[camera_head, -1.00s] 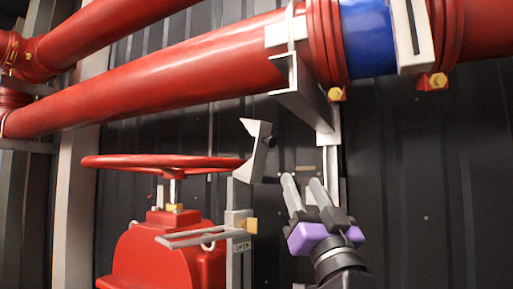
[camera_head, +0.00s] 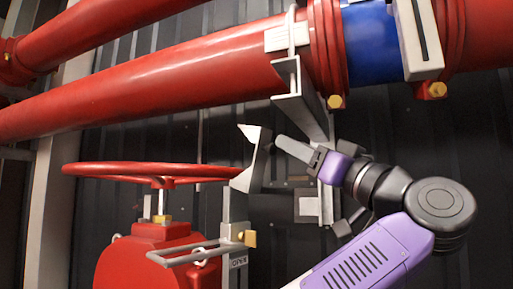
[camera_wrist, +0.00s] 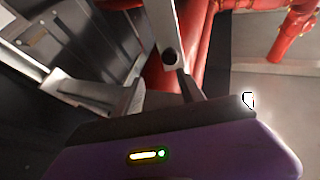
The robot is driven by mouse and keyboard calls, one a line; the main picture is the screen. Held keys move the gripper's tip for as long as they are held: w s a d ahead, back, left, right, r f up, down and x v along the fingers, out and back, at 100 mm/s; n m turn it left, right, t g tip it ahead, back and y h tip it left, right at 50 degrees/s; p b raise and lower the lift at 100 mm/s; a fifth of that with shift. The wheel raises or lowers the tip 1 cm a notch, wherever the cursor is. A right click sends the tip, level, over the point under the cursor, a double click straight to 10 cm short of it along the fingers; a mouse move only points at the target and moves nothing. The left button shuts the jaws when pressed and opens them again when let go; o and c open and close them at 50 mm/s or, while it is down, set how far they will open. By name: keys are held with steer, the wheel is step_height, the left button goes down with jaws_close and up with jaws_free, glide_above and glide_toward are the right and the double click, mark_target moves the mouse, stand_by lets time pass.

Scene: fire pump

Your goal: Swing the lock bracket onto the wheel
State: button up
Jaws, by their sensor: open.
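The red wheel (camera_head: 150,170) lies flat above the red valve body (camera_head: 150,255) at the left in the head view. The grey lock bracket (camera_head: 256,162), with a pointed upper end, stands tilted at the wheel's right rim; I cannot tell whether they touch. My gripper (camera_head: 287,147) is open, just right of the bracket, its fingers pointing left towards it. One finger shows clearly; the other is hidden or overlapped. In the wrist view, a pale grey strip with a dark round spot, probably the bracket (camera_wrist: 161,22), stands ahead of the purple gripper body.
A thick red pipe (camera_head: 150,90) with a blue band (camera_head: 370,40) runs above my gripper. A grey support beam (camera_head: 303,105) hangs down from it close to my gripper. A grey post with a yellow bolt (camera_head: 249,238) stands below the bracket. Dark ribbed panels form the back wall.

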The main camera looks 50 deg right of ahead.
mark_target(261, 152)
steer(key=shift+w+a+f+n+g+y, duration=0.2)
steer(key=shift+w+a+f+n+y, duration=0.15)
steer(key=shift+a+f+n+y, duration=0.15)
steer(key=shift+w+a+f+n+g+y, duration=0.2)
steer(key=shift+w+a+f+n+y, duration=0.15)
steer(key=shift+a+n+y, duration=0.2)
steer(key=p+x, duration=0.2)
steer(key=x, duration=0.5)
steer(key=shift+w+d+r+p, duration=0.1)
steer(key=shift+w+r+p, duration=0.1)
steer(key=shift+p, duration=0.1)
steer(key=shift+f, duration=0.1)
jaws_close()
